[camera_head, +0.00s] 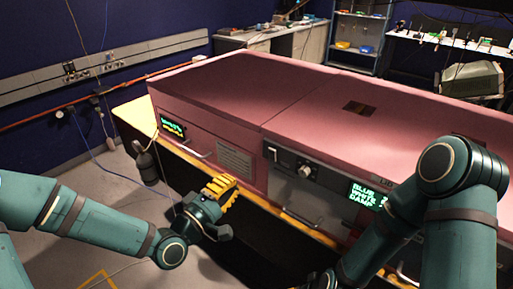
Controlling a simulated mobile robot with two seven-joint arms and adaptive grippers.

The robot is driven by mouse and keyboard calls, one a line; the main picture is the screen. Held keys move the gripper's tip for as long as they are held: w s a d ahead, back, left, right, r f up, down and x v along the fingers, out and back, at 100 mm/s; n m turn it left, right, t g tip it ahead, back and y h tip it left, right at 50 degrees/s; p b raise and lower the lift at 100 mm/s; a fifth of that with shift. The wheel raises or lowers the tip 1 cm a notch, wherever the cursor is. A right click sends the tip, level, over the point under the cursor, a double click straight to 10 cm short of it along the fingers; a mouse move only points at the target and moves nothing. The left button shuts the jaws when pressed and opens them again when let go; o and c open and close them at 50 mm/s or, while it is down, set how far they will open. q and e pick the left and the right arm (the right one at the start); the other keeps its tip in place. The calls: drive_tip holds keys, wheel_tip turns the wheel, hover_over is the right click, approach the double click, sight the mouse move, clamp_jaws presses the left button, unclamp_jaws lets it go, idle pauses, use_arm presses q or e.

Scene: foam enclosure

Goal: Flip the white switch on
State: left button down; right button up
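A pink foam enclosure (230,85) stands on a bench with a yellow edge. Its front has a grey control panel (310,195) with a round knob (304,171) and a small pale fitting (272,153) at its upper left. I cannot tell for certain which small part is the white switch. My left gripper (221,187), with yellow fingers, is in front of the enclosure, left of the panel and apart from it. Whether its fingers are parted is unclear. My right arm hangs in front of the panel's right side; its gripper (326,280) is mostly cut off at the bottom edge.
A green-lettered display (366,194) is right of the knob, partly behind my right arm; another display (173,128) is at the left. A metal handle (197,152) sticks out beside it. A dark hanging object (146,162) is at the bench's left corner. Floor at left is mostly clear.

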sight(269, 147)
use_arm(q)
drive_tip(key=shift+d, duration=0.1)
drive_tip(key=p+x, duration=0.1)
drive_tip(key=x, duration=1.3)
drive_tip(key=shift+w+r+p, duration=0.2)
drive_tip(key=shift+w+p, duration=0.05)
drive_tip(key=shift+p, duration=0.1)
drive_tip(key=shift+w+d+r+g+y+p, duration=0.15)
drive_tip(key=shift+r+g+y+p, duration=0.2)
drive_tip(key=shift+g+y+p, duration=0.35)
drive_tip(key=shift+f, duration=0.25)
drive_tip(key=shift+s+a+f, duration=0.1)
drive_tip(key=shift+s+a, duration=0.2)
drive_tip(key=shift+s, duration=0.1)
drive_tip(key=v, duration=1.1)
